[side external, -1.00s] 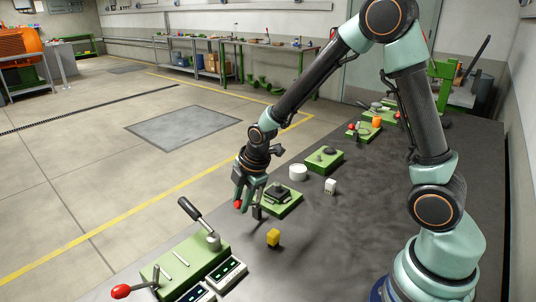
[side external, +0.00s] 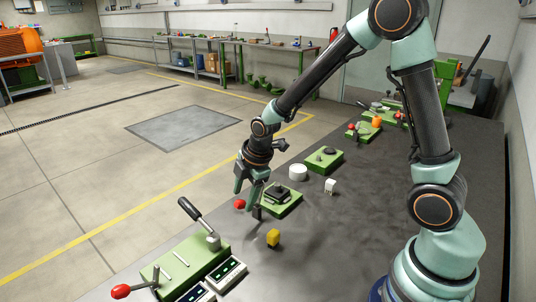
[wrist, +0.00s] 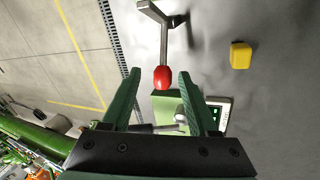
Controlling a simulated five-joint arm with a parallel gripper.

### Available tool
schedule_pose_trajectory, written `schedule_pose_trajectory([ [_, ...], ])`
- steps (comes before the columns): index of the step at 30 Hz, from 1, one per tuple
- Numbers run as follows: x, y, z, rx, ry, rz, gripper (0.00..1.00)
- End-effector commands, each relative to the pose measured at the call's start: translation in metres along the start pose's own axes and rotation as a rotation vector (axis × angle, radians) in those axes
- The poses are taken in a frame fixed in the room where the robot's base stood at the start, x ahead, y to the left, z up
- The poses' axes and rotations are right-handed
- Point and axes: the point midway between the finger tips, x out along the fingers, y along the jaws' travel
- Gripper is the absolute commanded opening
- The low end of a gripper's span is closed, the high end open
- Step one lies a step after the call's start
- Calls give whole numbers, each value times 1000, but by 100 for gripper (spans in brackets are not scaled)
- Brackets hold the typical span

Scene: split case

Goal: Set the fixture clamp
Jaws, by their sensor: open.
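A green fixture block (side external: 282,206) with a dark plate on top sits near the bench's far edge. A clamp lever with a red knob (side external: 239,205) stands at its left side. In the wrist view, the red knob (wrist: 162,80) ends a bent grey lever (wrist: 164,42). My gripper (side external: 250,190) is open just above the knob in the side view. In the wrist view, the knob appears between the two green fingers of my gripper (wrist: 158,74). I cannot tell whether either finger touches it.
A yellow block (side external: 273,238) stands in front of the fixture. A larger green fixture (side external: 206,254) with a black handle, a red knob and small display boxes (side external: 226,272) is at front left. Another green block (side external: 324,160), a white cylinder (side external: 298,172) and a white cube (side external: 330,187) stand behind.

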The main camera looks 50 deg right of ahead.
Motion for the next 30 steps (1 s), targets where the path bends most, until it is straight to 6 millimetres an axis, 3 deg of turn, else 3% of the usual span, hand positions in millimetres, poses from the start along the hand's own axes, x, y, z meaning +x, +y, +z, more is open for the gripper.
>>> schedule_pose_trajectory([
  [18, -97, 0, 0, 1, 1, 4, 60],
  [24, -114, 0, 0, 1, 0, 1, 60],
  [30, -116, 0, 0, 1, -1, -1, 60],
])
